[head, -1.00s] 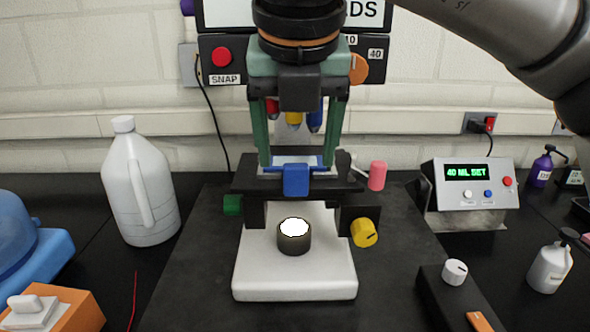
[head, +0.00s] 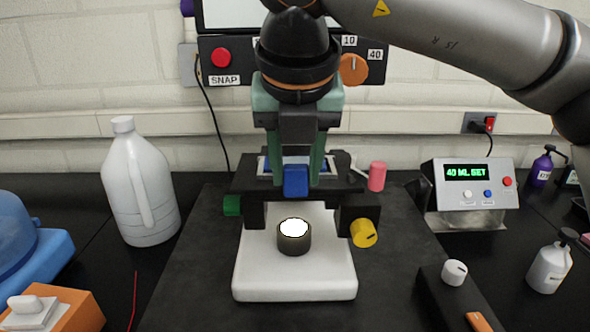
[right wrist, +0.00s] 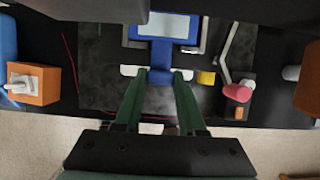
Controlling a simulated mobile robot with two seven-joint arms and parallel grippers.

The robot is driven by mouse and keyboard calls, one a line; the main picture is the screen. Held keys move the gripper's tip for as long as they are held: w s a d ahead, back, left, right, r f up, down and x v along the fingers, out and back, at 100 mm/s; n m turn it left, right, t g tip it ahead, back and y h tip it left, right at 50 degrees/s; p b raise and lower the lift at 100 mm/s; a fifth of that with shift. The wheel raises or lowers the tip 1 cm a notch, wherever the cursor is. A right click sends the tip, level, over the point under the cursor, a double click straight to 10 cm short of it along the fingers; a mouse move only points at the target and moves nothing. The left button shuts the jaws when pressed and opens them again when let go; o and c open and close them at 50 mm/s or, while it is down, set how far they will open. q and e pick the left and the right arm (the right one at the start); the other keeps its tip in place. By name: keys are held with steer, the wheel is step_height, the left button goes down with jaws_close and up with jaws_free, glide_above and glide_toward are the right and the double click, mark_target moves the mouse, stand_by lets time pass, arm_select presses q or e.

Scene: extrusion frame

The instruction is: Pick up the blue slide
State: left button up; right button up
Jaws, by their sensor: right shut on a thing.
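The blue slide (head: 296,181) lies on the dark microscope stage (head: 250,186), its tab facing me. In the right wrist view the blue slide (right wrist: 160,48) shows a pale window and the tab pointing to my gripper. My right gripper (head: 297,176), with two green fingers, reaches down from above and is shut on the slide's tab. The right wrist view shows the fingertips (right wrist: 160,76) on either side of the tab. The gripper and wrist hide the upper part of the microscope. My left gripper is in neither view.
The microscope's white base (head: 295,283) carries a lit round lamp (head: 294,238). A yellow knob (head: 364,233) and a pink knob (head: 377,176) are on the right. A white jug (head: 140,190) stands left, a display box (head: 473,184) right.

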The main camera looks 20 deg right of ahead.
jaws_close()
steer(key=shift+r, duration=0.1)
